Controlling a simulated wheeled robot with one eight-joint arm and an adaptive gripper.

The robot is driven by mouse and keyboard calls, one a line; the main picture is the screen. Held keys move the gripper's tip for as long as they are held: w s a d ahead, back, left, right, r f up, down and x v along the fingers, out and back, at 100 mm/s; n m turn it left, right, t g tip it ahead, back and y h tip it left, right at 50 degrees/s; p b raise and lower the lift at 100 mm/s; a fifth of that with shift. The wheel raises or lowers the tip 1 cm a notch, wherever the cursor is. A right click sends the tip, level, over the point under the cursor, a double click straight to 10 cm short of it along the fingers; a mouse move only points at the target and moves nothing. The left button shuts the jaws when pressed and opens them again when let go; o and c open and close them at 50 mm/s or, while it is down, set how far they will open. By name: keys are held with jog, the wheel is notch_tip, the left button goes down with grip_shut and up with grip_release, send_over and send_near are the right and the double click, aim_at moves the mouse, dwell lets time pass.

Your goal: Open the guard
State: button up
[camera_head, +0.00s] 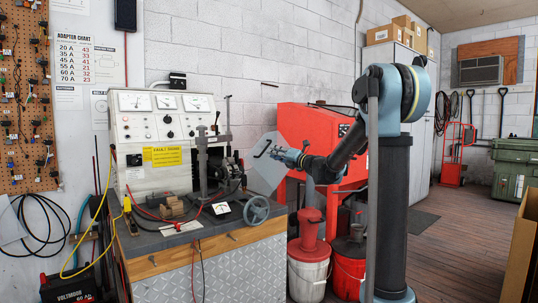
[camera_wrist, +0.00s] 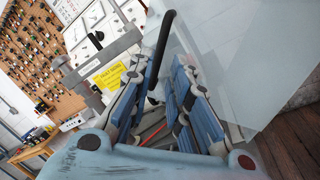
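The guard (camera_head: 266,172) is a pale, see-through sheet, tilted in the head view, at the right end of the test bench. A black bar handle (camera_head: 263,149) is on its face. In the wrist view the guard (camera_wrist: 265,65) fills the upper right, and its handle (camera_wrist: 161,48) rises from among my fingers. My gripper (camera_head: 284,154) is at the guard's right side, beside the handle. In the wrist view my gripper (camera_wrist: 172,78) is open, with a gap between its blue-padded fingers. The handle's lower end is by the left finger; contact cannot be told.
The test bench (camera_head: 165,262) carries a white meter panel (camera_head: 140,130), a clamp stand (camera_head: 203,165) and a handwheel (camera_head: 256,210). A red cabinet (camera_head: 300,125) and lidded buckets (camera_head: 308,270) stand close behind my arm. The wooden floor (camera_head: 450,255) at right is mostly clear.

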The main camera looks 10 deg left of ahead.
jog(key=shift+v, duration=2.7)
jog(key=s+d+f+n+g+h, duration=0.2)
jog(key=s+f+n+g+h, duration=0.1)
jog(key=s+f+n, duration=0.55)
jog(key=s+d+f+n+g+h, duration=0.25)
jog(key=s+f+n, duration=0.35)
jog(key=s+n, duration=0.6)
jog(key=s+d+f+n+g+h, duration=0.2)
jog(key=s+d+f+n+h, duration=0.3)
jog(key=s+d+f, duration=0.5)
jog(key=s+d+f+n+g+h, duration=0.2)
jog(key=s+d+f+n+h, duration=0.2)
jog(key=s+d+f+n, duration=0.5)
jog(key=s+d, duration=0.1)
jog(key=s, duration=0.5)
jog(key=shift+f+g+h, duration=0.35)
jog(key=shift+f, duration=0.05)
jog(key=shift+a+n, duration=0.1)
jog(key=shift+n, duration=0.15)
